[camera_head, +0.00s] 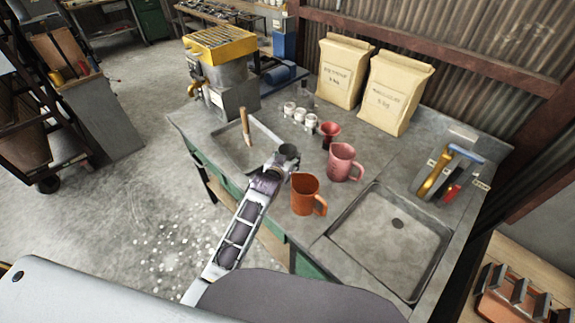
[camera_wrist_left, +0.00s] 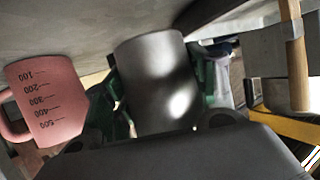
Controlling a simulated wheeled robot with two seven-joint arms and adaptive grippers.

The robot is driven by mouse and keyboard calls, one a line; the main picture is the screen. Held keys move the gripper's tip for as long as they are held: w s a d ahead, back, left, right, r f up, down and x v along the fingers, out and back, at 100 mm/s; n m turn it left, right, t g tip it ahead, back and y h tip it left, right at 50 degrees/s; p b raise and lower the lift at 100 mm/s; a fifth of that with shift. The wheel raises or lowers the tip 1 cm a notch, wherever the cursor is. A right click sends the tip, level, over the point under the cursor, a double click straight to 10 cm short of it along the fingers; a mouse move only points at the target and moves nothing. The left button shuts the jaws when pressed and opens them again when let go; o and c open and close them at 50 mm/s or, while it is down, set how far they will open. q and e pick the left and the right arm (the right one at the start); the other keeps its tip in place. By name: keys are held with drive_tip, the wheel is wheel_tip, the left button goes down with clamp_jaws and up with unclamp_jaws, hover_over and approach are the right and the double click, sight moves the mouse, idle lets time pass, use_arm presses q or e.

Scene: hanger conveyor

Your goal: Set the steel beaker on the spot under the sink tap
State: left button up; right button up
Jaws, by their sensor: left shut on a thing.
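The steel beaker (camera_wrist_left: 158,85) is a dark grey metal cylinder, upside down in the tilted left wrist view. My left gripper (camera_wrist_left: 160,100) is shut on it, with green finger parts on both sides. In the head view the beaker (camera_head: 288,152) shows small and dark at the end of my left arm, over the bench between the shallow tray and the orange mug. The sink basin (camera_head: 365,253) is at the right of the bench, empty, with a dark drain. A rack with yellow, blue and red handles (camera_head: 447,172) stands behind it; I cannot make out a tap there. My right gripper is not in view.
An orange mug (camera_head: 305,195) and a pink measuring jug (camera_head: 341,162) stand between my gripper and the sink. A red cup (camera_head: 331,131), small white cups (camera_head: 300,114) and two paper bags (camera_head: 396,90) stand behind. A yellow-topped machine (camera_head: 220,65) is at the left.

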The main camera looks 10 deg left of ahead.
use_arm(q)
drive_tip(key=shift+f, duration=1.8)
drive_tip(key=shift+f, duration=0.1)
drive_tip(key=o, duration=0.9)
drive_tip(key=shift+v, duration=3.85)
drive_tip(key=shift+o, duration=0.3)
